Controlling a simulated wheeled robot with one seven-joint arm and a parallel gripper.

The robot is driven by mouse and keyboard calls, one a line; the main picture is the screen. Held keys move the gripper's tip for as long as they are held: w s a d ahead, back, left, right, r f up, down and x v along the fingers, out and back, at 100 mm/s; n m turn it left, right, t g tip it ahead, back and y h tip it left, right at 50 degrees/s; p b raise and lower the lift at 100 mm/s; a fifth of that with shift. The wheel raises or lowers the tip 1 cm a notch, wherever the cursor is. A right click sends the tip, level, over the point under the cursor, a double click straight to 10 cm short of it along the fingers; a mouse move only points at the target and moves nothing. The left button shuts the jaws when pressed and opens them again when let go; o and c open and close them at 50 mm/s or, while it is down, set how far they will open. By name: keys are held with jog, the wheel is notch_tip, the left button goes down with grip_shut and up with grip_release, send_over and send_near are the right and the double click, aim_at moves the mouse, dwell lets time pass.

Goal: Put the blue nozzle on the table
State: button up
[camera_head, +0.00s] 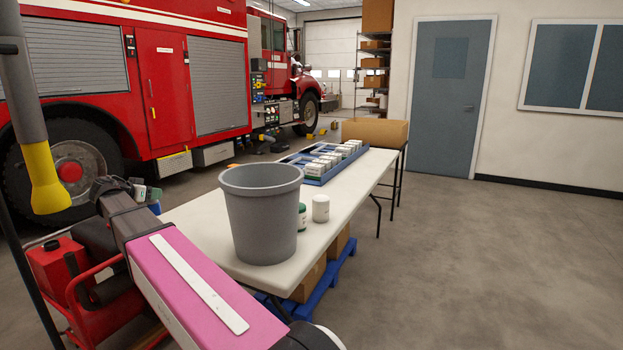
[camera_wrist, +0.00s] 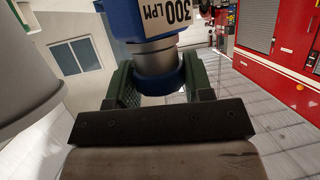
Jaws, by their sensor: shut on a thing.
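The blue nozzle (camera_wrist: 155,20) has a white label reading "300 LPM" and a grey collar above a dark blue ring. In the wrist view my gripper (camera_wrist: 160,82) is shut on it, with a green finger on each side of the ring. The nozzle's far end is cut off by the top of that view.
A grey bin (camera_head: 262,215) stands on the near end of the table, with white-lidded jars (camera_head: 321,208) beside it. A blue tray (camera_head: 292,160) holds several white boxes. A red pump (camera_head: 58,268) is at left, below a yellow-ended pole (camera_head: 45,180). A fire truck stands behind.

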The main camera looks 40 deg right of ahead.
aim_at(160, 211)
jog(key=shift+s+d+r+m+g+h, duration=0.1)
jog(key=shift+s+m+g+h, duration=0.1)
jog(key=shift+m+g, duration=0.25)
jog(key=shift+s+r+m+g+h, duration=0.1)
jog(key=shift+m+g+h, duration=0.1)
jog(key=shift+m+g, duration=0.2)
jog(key=shift+w+d+f, duration=0.25)
jog(key=shift+d+f, duration=1.6)
jog(key=shift+d, duration=0.05)
jog(key=shift+w+d+f, duration=0.25)
jog(key=shift+d+f, duration=1.55)
jog(key=shift+d, duration=0.15)
jog(key=shift+w+d+f, duration=0.25)
jog(key=shift+d+f, duration=1.6)
jog(key=shift+d, duration=0.05)
jog(key=shift+f, duration=0.1)
jog(key=o, duration=1.1)
jog(key=shift+c, duration=0.2)
jog(key=v, duration=1.2)
